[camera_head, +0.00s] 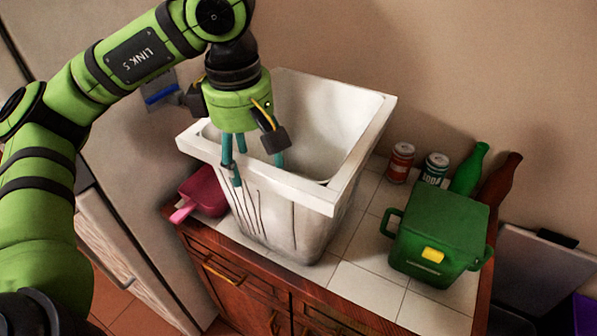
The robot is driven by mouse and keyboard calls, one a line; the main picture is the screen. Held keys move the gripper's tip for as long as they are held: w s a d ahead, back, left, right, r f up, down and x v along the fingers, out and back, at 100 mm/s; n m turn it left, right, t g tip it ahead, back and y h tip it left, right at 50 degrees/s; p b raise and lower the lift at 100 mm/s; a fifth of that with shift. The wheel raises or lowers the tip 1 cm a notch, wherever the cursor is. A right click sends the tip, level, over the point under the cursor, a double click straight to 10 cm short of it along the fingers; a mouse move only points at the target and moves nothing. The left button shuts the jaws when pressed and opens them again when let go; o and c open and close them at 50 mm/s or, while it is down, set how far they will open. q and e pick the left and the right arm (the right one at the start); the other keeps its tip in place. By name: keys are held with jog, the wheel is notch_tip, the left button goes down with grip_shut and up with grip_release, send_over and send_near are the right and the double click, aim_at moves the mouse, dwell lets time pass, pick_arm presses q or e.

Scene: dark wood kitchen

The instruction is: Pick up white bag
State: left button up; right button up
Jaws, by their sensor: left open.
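A large white open-topped container (347,180) with a square rim and dark crease lines stands upright on the tiled counter. It is the only large white item that could be the white bag. My left gripper (257,172) points down over its near rim, with teal fingers spread open. One finger hangs in front of the near rim's outer side. The other is over the container's opening. I cannot tell whether either touches the rim. The gripper hides part of the rim and inner wall. My right gripper is not in view.
A pink dustpan-like item (206,191) lies left of the container. To its right are two cans (401,163), a green bottle (468,170), a brown bottle (500,181) and a green lidded box (437,235). The wall is close behind. Some front tiles (366,291) are bare.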

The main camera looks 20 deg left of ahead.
pick_arm(q)
jog(key=shift+w+f, duration=0.1)
jog(key=shift+f, duration=0.9)
jog(key=c, duration=1.2)
